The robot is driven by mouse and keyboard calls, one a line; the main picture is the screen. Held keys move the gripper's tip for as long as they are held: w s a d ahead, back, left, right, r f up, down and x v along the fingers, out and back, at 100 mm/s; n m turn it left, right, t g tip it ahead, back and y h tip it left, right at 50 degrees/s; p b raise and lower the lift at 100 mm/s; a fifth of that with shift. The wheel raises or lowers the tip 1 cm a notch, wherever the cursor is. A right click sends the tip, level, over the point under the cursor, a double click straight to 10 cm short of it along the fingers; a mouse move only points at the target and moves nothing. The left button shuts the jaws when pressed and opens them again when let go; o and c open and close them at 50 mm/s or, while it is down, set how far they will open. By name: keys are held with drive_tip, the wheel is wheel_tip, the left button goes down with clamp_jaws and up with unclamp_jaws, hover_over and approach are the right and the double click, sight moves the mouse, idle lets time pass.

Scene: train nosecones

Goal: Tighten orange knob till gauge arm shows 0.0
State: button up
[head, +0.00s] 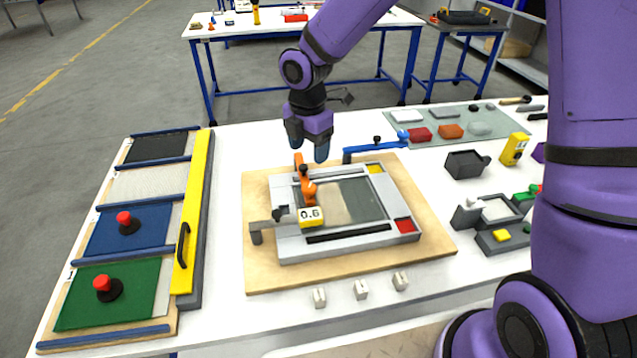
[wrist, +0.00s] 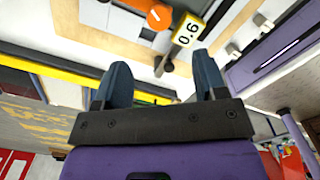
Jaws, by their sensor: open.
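The orange knob (head: 309,189) sits on an orange clamp arm over the grey fixture (head: 290,246). It also shows in the wrist view as an orange disc (wrist: 159,17) at the top. The yellow gauge (head: 311,217) is just in front of the knob and reads 0.6; it also shows in the wrist view (wrist: 188,30). My gripper (head: 308,152) is open and empty, above and behind the knob, apart from it. In the wrist view its two fingers (wrist: 160,65) are spread, with the knob beyond their tips.
The fixture rests on a wooden board (head: 350,275). A blue clamp arm (head: 375,147) lies behind, and a grey clamp (head: 268,224) at left. A panel with red knobs and a yellow bar (head: 193,215) stands left. Small grey blocks (head: 361,289) sit in front.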

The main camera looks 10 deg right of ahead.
sight(309, 187)
wheel_tip(309, 187, down, 11)
drive_tip(key=shift+a+f, duration=0.1)
drive_tip(key=shift+f, duration=0.1)
idle(0.5)
drive_tip(key=c, duration=0.9)
